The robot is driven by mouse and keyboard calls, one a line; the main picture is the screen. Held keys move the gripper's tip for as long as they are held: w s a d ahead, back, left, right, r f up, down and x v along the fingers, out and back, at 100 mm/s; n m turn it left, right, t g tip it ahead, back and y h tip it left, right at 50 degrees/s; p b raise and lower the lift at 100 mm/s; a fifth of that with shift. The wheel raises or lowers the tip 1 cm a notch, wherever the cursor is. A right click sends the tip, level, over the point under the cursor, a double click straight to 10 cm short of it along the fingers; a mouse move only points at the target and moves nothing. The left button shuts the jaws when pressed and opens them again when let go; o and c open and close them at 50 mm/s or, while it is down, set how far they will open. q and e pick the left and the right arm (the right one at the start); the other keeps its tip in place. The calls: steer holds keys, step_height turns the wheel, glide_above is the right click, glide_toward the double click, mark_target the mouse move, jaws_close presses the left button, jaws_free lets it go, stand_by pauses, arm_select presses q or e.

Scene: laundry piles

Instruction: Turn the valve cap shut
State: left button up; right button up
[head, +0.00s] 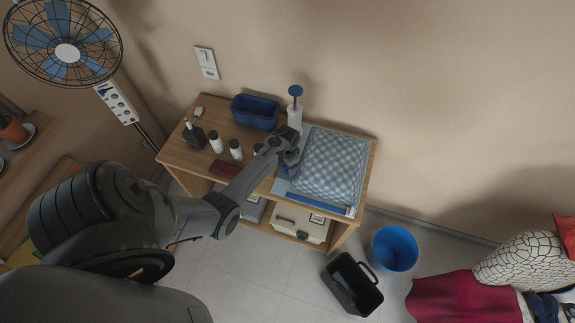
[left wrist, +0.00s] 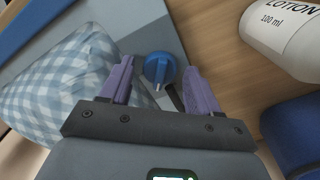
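The blue round valve cap (left wrist: 160,66), with a raised ridge across its top, shows in the left wrist view. It sits by the edge of a grey-blue flat bag (left wrist: 150,32) beside a blue checked pillow (left wrist: 62,75). In the head view the pillow (head: 333,165) lies on the bag (head: 310,133), and my gripper hides the cap. My left gripper (head: 291,164) is over the bag's left side. In the left wrist view its two purple fingers (left wrist: 160,88) are open, apart on either side of the cap, with nothing held. My right gripper is not in view.
A white lotion pump bottle (head: 295,116) stands close behind the gripper, with a blue bin (head: 255,111) to its left. Several small bottles stand left on the wooden table (head: 182,150). A blue bucket (head: 394,248) and black bin (head: 352,285) are on the floor.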

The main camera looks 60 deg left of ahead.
arm_select(q)
steer(key=c, duration=0.9)
steer(key=shift+r+n+p, duration=0.15)
steer(key=shift+n+p, duration=1.35)
steer(key=shift+n, duration=0.2)
steer(key=n+p, duration=0.1)
steer(key=n, duration=0.1)
steer(key=shift+n, duration=0.4)
steer(key=shift+f+n+p, duration=0.2)
steer(key=shift+n+p, duration=0.15)
steer(key=shift+n, duration=0.25)
steer(key=o, duration=1.1)
steer(key=shift+c, duration=0.2)
